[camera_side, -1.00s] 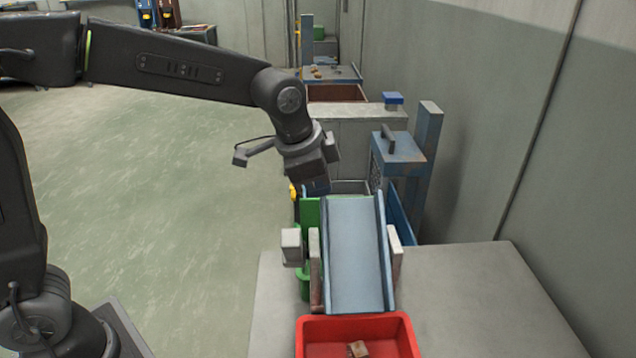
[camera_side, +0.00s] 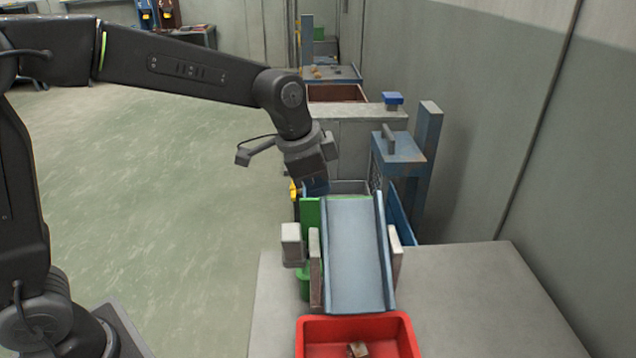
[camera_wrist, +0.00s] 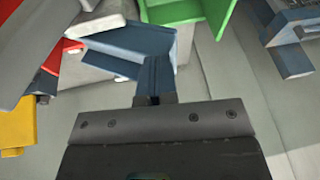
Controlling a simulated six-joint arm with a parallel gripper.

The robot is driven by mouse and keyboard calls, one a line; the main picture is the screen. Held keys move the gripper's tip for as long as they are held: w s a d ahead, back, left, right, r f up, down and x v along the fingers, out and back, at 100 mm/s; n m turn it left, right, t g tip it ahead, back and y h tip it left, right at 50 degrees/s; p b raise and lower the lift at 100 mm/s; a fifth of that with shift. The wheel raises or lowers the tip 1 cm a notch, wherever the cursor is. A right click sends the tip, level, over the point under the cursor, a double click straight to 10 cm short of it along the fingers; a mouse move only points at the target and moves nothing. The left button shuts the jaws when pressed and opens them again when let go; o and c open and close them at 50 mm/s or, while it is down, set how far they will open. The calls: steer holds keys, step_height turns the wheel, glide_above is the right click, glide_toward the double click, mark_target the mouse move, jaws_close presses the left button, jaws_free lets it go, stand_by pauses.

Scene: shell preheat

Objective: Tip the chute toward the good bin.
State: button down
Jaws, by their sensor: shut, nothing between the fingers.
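The blue-grey chute (camera_side: 353,250) slopes down toward the front in the side view, its low end at the red bin (camera_side: 405,335). A green bin (camera_side: 310,212) stands at its raised far end, partly hidden. My gripper (camera_side: 318,188) is shut and empty, pointing down by the chute's raised far left corner. In the wrist view, my shut fingers (camera_wrist: 154,72) overlap the blue chute (camera_wrist: 120,42), with the green bin (camera_wrist: 185,10) beyond. I cannot tell whether they touch the chute.
Grey posts (camera_side: 315,270) flank the chute. A small brown piece (camera_side: 357,349) lies in the red bin. A blue stand with a handle (camera_side: 400,150) rises behind right. The grey tabletop (camera_side: 470,300) is clear at the right.

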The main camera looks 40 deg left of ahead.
steer(key=w+a+f+n+g+h, duration=0.1)
steer(key=w+a+f+g+h, duration=0.1)
steer(key=f+g+h, duration=0.1)
steer(key=w+a+f+g+h, duration=0.2)
steer(key=f+g+h, duration=0.2)
steer(key=f, duration=0.4)
steer(key=shift+f+n+g+h, duration=0.3)
steer(key=shift+n+h, duration=0.1)
steer(key=shift+h, duration=0.3)
steer(key=shift+f, duration=0.1)
stand_by(0.3)
steer(key=d+v, duration=0.1)
steer(key=v, duration=1.3)
steer(key=shift+w+r, duration=0.3)
steer(key=shift+w, duration=0.1)
